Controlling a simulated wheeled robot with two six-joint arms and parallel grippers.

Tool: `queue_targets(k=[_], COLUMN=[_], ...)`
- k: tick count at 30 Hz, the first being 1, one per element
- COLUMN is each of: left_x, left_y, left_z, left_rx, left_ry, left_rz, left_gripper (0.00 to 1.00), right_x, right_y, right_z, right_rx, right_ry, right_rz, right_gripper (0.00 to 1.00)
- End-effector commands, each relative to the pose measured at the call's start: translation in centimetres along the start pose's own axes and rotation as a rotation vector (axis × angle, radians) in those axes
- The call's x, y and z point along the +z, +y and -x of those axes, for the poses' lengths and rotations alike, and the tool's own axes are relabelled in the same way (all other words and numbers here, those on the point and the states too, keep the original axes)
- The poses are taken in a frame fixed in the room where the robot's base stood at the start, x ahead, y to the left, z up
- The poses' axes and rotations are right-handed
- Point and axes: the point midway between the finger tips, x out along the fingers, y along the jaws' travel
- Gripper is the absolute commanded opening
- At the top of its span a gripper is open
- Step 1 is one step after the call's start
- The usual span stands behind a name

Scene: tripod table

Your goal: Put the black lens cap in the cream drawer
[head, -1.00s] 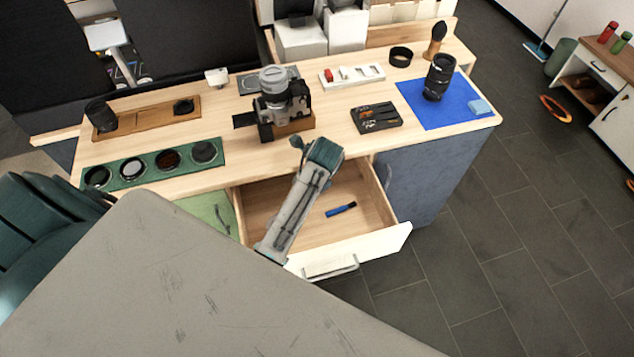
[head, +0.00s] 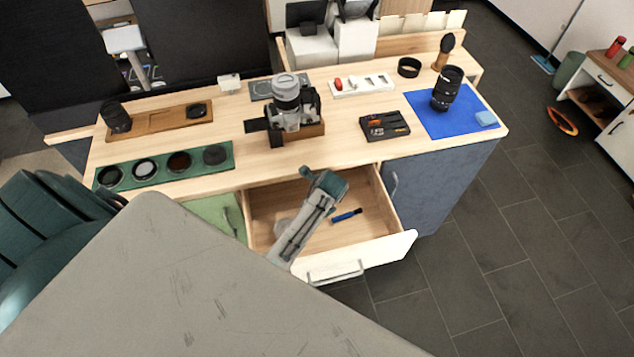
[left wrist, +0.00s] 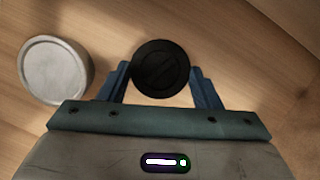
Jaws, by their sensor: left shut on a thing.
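The black lens cap (left wrist: 161,69) is a dark disc held between the fingers of my left gripper (left wrist: 163,84) in the left wrist view. In the head view my left gripper (head: 325,184) is over the open cream drawer (head: 372,256), and the cap is hidden there. My right gripper is not in view.
A round whitish object (left wrist: 55,70) lies in the drawer beside my left gripper. A blue-and-black item (head: 346,215) lies further right in it. The tabletop above holds a camera (head: 292,108), a green filter mat (head: 128,182), a black tray (head: 384,126) and a lens on a blue mat (head: 424,113).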

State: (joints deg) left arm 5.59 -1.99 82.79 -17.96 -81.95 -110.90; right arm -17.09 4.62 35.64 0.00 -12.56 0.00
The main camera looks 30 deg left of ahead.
Motion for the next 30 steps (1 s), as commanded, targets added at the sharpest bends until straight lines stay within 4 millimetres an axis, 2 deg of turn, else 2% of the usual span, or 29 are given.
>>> queue_targets(k=[1, 4, 13, 16, 20, 30], left_x=[0.0, 0.0, 0.0, 0.0, 0.0, 0.0], left_y=[0.0, 0.0, 0.0, 0.0, -0.1, -0.1], left_z=[-0.1, 0.0, 0.1, 0.8, 3.0, 10.0], left_rx=[0.000, 0.000, 0.000, -0.001, -0.003, -0.003], left_ry=[0.000, 0.000, 0.000, 0.001, 0.001, 0.001], left_rz=[0.000, 0.000, 0.000, 0.000, 0.001, 0.002], left_gripper=[0.62, 0.80, 0.80, 0.80, 0.80, 0.80], right_x=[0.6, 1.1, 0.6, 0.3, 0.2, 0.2], right_y=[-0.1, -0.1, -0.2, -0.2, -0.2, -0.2], right_z=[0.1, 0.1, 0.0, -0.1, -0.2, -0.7], right_rx=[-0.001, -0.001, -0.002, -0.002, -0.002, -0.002], right_ry=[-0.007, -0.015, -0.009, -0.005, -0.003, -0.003], right_rz=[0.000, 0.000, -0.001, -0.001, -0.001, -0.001], right_gripper=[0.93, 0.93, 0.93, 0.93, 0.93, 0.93])
